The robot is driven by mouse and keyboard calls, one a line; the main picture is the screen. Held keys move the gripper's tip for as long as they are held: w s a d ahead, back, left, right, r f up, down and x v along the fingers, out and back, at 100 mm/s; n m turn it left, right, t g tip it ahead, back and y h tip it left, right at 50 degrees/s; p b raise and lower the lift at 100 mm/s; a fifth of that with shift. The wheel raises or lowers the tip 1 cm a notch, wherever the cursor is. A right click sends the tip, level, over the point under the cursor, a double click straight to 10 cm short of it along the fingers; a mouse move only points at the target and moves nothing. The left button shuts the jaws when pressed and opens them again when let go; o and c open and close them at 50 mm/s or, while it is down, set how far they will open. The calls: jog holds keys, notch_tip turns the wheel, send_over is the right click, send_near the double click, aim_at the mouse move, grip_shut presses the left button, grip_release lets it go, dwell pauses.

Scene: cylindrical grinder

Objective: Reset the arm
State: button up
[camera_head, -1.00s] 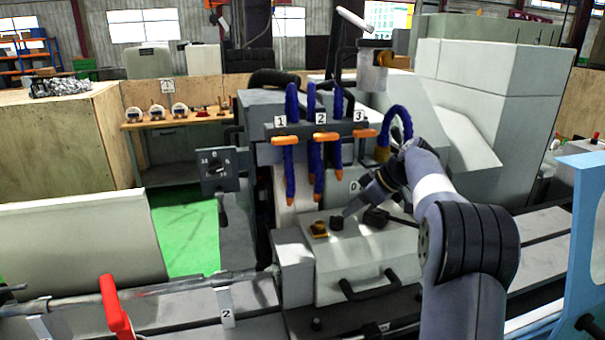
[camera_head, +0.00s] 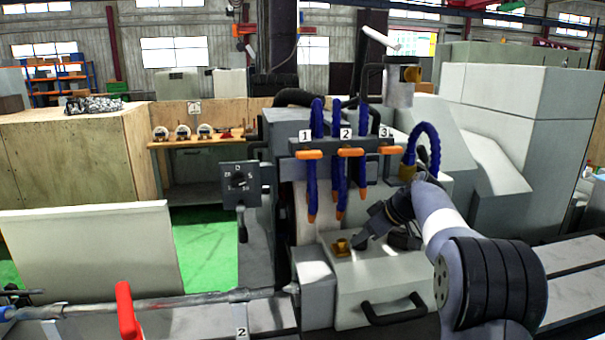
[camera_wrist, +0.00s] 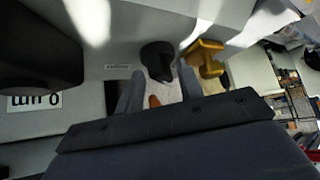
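My gripper (camera_head: 360,241) is over the sloped grey panel of the grinder, just right of a yellow knob (camera_head: 341,247). In the wrist view its two grey fingers (camera_wrist: 160,90) are apart with nothing held between them. A small black knob (camera_wrist: 158,60) shows just beyond the gap between the fingertips; whether they touch it I cannot tell. The yellow knob (camera_wrist: 205,58) is right of the fingers there. In the head view the small black knob seems hidden behind my gripper. A larger black knob (camera_head: 404,240) is partly covered by my arm.
Blue coolant hoses with orange levers (camera_head: 350,152) hang above the panel. A black handle (camera_head: 392,310) is on the panel front. A red lever (camera_head: 127,310) stands at the lower left, by a long metal rod (camera_head: 195,301). A dial box (camera_head: 240,184) is left of the hoses.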

jog(key=shift+p, duration=0.3)
jog(key=shift+w+r+n+g+y+p, duration=0.1)
jog(key=shift+r+n+g+y+p, duration=0.15)
jog(key=shift+n+g+p, duration=0.45)
jog(key=shift+n, duration=0.3)
jog(key=p+v, duration=0.2)
jog(key=v, duration=0.4)
jog(key=shift+d, duration=0.25)
jog(key=b+x, duration=0.2)
jog(key=x, duration=0.4)
jog(key=shift+a+f, duration=0.1)
jog(key=shift+f, duration=0.15)
jog(key=shift+a+f+t+b, duration=0.2)
jog(key=shift+f+t+b, duration=0.1)
jog(key=shift+b, duration=0.25)
jog(key=m, duration=0.1)
jog(key=m+t+h+b, duration=0.1)
jog(key=m+b, duration=0.1)
jog(key=shift+s+r+m+t, duration=0.15)
jog(key=shift+s+m+t, duration=0.1)
jog(key=shift+m+t, duration=0.05)
jog(key=m+h, duration=0.1)
jog(key=m+t+h, duration=0.1)
jog(key=m, duration=0.1)
jog(key=shift+a+r+b, duration=0.15)
jog(key=shift+b, duration=0.15)
jog(key=shift+s+a+m+t+h+p, duration=0.1)
jog(key=shift+m+t+h+p, duration=0.35)
jog(key=shift+m+h, duration=1.15)
